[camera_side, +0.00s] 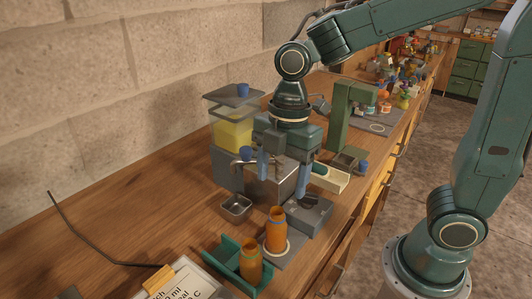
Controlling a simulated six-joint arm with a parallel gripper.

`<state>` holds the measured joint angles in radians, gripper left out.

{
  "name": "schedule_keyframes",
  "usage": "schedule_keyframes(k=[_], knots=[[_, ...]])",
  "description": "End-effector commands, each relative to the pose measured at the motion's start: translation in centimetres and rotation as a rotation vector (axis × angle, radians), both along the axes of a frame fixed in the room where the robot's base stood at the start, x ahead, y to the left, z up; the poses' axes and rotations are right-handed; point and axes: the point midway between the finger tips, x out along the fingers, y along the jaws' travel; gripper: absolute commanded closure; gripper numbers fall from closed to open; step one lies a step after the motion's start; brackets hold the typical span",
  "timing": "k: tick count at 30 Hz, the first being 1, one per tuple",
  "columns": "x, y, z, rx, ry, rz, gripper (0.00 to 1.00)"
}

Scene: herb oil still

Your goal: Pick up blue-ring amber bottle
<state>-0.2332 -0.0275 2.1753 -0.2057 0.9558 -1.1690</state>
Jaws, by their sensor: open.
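Two amber bottles stand near the front of the bench. One amber bottle (275,232) stands upright on a pale round spot on a grey plate. The other amber bottle (250,262) stands closer to the camera, at the green holder (223,257). A blue ring is too small to make out on either, so I cannot tell which one is the blue-ring bottle. My gripper (284,172) points down with its two blue fingers apart and nothing visible between them. In the picture it is above the bottles, in front of the grey still housing.
The still with a yellow tank (233,132) stands behind my gripper. A small metal tray (236,207) and a grey block (308,214) sit beside the bottles. A green press-like stand (341,125) is at the right. A label card (185,283) lies front left.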

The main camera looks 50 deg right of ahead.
Motion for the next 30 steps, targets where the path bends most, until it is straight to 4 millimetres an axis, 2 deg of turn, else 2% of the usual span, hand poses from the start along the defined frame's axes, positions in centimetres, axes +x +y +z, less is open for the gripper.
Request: schedule_keyframes(k=[9, 15, 30], knots=[[-0.1, 0.5, -4.5, -0.002, 0.005, 0.0, 0.35], [-0.1, 0.8, -6.7, -0.001, 0.003, 0.0, 0.35], [-0.1, 0.8, -8.2, -0.002, 0.003, -0.002, 0.35]])
